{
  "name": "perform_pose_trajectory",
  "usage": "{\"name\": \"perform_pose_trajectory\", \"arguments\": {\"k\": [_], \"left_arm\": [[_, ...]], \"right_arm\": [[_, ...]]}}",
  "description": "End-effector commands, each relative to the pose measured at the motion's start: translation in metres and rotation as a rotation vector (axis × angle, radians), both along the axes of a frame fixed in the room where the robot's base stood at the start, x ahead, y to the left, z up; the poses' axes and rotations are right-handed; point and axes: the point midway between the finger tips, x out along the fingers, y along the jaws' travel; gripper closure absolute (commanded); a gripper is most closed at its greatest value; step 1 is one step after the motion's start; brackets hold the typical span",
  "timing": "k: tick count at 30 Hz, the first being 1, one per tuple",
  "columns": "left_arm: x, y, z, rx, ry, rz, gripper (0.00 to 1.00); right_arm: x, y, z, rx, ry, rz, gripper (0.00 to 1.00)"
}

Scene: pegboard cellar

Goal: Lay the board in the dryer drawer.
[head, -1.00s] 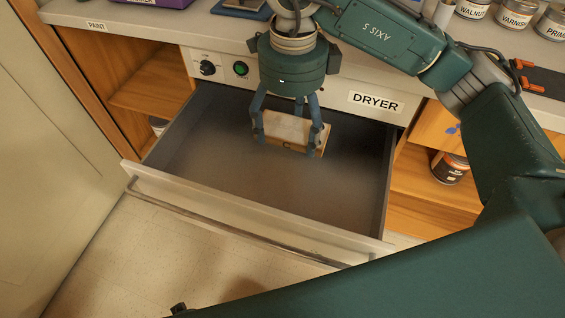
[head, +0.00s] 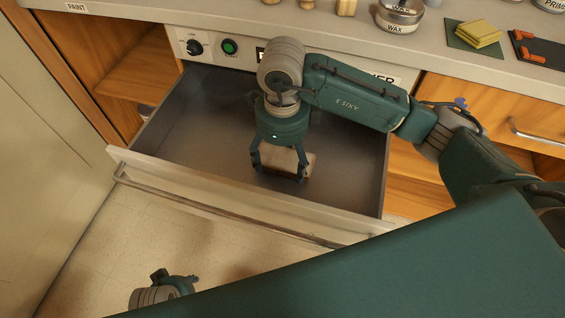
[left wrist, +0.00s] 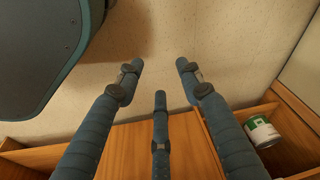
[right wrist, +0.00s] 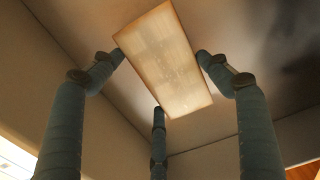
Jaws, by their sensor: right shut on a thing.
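The board (head: 293,164) is a small pale rectangular piece with brown edges. My right gripper (head: 280,172) is shut on it, inside the outline of the open dryer drawer (head: 190,120). In the right wrist view the board (right wrist: 165,60) lies between the fingertips with the grey drawer floor behind it. I cannot tell whether it touches the floor. My left gripper (left wrist: 160,75) has its fingers spread and empty in its wrist view, over the floor and wooden cabinet. In the head view it shows only partly, at the bottom left.
The drawer front with its bar handle (head: 230,210) is on the near side. The dryer panel has a knob (head: 194,48) and a green button (head: 229,46). The counter above holds a wax tin (head: 399,16) and a yellow stack (head: 478,33). The drawer's left part is clear.

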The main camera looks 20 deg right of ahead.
Motion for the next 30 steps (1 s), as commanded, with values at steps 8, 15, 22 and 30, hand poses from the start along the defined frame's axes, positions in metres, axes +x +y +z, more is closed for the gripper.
{"name": "perform_pose_trajectory", "arguments": {"k": [8, 15, 22, 30], "left_arm": [[0.002, 0.0, 0.008, 0.0, -0.004, 0.001, 0.63], [0.003, 0.0, 0.012, -0.001, -0.009, 0.001, 0.63], [0.004, -0.001, 0.017, -0.001, -0.01, 0.001, 0.63], [0.004, -0.001, 0.016, -0.001, -0.008, 0.001, 0.63]], "right_arm": [[0.0, 0.0, -0.016, 0.0, -0.001, 0.0, 0.53], [0.0, 0.0, -0.018, 0.0, -0.001, 0.0, 0.53], [0.0, 0.0, -0.019, -0.001, -0.001, 0.0, 0.08], [0.0, 0.0, -0.019, -0.001, -0.001, 0.0, 0.05]]}}
